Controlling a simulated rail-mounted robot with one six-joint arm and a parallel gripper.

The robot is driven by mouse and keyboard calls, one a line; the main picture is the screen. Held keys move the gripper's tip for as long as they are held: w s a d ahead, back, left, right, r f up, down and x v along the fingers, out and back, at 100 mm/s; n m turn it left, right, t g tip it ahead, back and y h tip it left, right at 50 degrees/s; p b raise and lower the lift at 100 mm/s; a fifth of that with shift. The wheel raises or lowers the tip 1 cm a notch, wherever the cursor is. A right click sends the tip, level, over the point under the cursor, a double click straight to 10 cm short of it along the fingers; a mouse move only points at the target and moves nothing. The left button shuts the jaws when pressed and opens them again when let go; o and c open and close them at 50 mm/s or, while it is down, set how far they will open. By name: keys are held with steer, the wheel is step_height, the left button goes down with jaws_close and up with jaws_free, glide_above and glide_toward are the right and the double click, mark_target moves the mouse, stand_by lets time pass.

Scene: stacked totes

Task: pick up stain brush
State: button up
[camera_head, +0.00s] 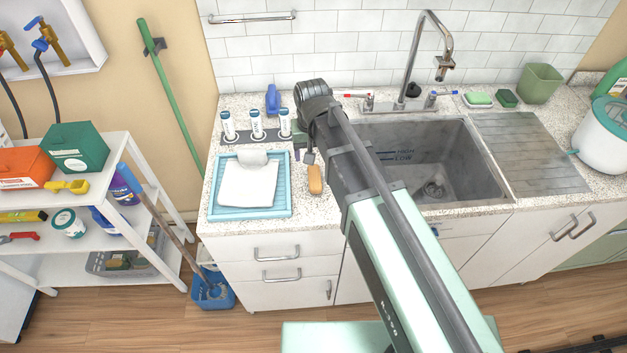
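A small item with an orange-tan, rounded body (315,180) is at the front of the speckled counter, just left of the sink. It may be the stain brush, but its bristles do not show clearly. My arm reaches over the counter, and my gripper (309,157) points down right at the top end of this item. The arm's dark wrist hides part of the gripper. I cannot tell whether the fingers are open or closed on the item, or whether the item rests on the counter.
A light-blue tray (284,205) with a white cloth (248,188) lies close on the left. Several white bottles (257,125) and a blue bottle (272,100) stand behind. The sink (455,150) with its tall faucet (412,65) is on the right. Green sponges (479,98) lie behind the drainboard.

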mark_target(315, 176)
steer(key=shift+s+d+f+b, duration=0.2)
steer(key=shift+d+b, duration=0.15)
steer(key=shift+d, duration=0.15)
steer(key=f+b, duration=1)
steer(key=shift+w+a+f, duration=0.15)
steer(key=shift+a+f, duration=0.05)
steer(key=shift+f, duration=0.05)
steer(key=shift+r, duration=0.2)
steer(key=c, duration=1.1)
step_height(315, 176, up, 20)
steer(key=p, duration=2)
steer(key=shift+r, duration=0.15)
